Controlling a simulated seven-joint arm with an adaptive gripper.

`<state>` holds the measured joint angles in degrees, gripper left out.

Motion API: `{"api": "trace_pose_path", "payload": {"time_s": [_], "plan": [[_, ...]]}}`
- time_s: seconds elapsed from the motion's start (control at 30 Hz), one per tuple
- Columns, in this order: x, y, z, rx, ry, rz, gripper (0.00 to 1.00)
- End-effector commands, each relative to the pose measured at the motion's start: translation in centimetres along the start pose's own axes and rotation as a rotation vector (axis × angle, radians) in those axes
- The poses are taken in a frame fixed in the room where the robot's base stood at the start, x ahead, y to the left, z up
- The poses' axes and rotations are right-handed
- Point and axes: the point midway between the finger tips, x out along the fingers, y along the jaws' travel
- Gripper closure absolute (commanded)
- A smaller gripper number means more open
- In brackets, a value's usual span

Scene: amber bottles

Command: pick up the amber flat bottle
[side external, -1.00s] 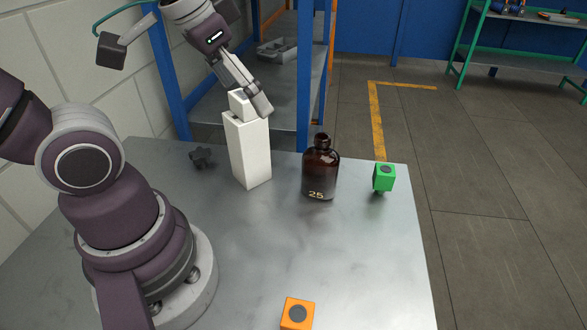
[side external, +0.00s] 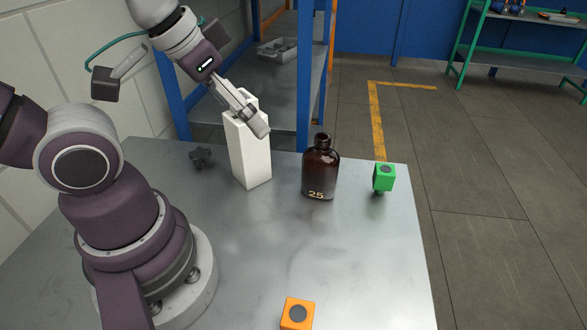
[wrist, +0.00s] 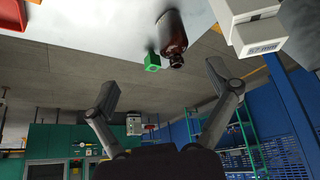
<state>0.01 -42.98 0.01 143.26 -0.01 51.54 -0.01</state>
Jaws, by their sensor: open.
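The amber flat bottle (side external: 320,172) stands upright on the metal table, right of the white block, with "25" on its lower front. In the wrist view the bottle (wrist: 172,35) shows at the top, neck pointing down the picture, beyond the fingertips. My gripper (side external: 260,122) is at the upper part of the white block in the side view, overlapping it in the picture; I cannot tell whether they touch. In the wrist view my gripper (wrist: 162,85) has its two fingers spread wide with nothing between them. It is apart from the bottle.
The tall white block (side external: 248,155) stands left of the bottle, near my gripper. A green cube (side external: 384,177) sits right of the bottle by the table edge. An orange cube (side external: 297,313) is at the front. A dark knobbed part (side external: 201,157) lies behind. The table (side external: 330,250) is clear before the bottle.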

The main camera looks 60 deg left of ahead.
Motion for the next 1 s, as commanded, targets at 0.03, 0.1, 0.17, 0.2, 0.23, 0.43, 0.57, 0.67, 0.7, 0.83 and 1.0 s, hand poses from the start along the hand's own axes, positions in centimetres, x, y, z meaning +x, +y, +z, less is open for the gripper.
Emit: {"api": "trace_pose_path", "payload": {"time_s": [0.03,0.1,0.17,0.2,0.23,0.43,0.57,0.67,0.7,0.83,1.0], "plan": [[0.0,0.0,0.0,0.0,0.0,0.0,0.13],[0.0,0.0,0.0,0.0,0.0,0.0,0.13],[0.0,0.0,0.0,0.0,0.0,0.0,0.13],[0.0,0.0,0.0,0.0,0.0,0.0,0.17],[0.0,0.0,0.0,0.0,0.0,0.0,0.21],[0.0,0.0,0.0,0.0,0.0,0.0,0.4],[0.0,0.0,0.0,0.0,0.0,0.0,0.4],[0.0,0.0,-0.1,-0.003,-0.001,0.0,0.4],[-0.1,0.0,-0.3,-0.017,-0.007,-0.001,0.4],[-0.5,-0.3,-3.2,-0.187,-0.09,-0.018,0.4],[1.2,-0.8,-8.8,-0.579,-0.258,-0.096,0.4]]}}
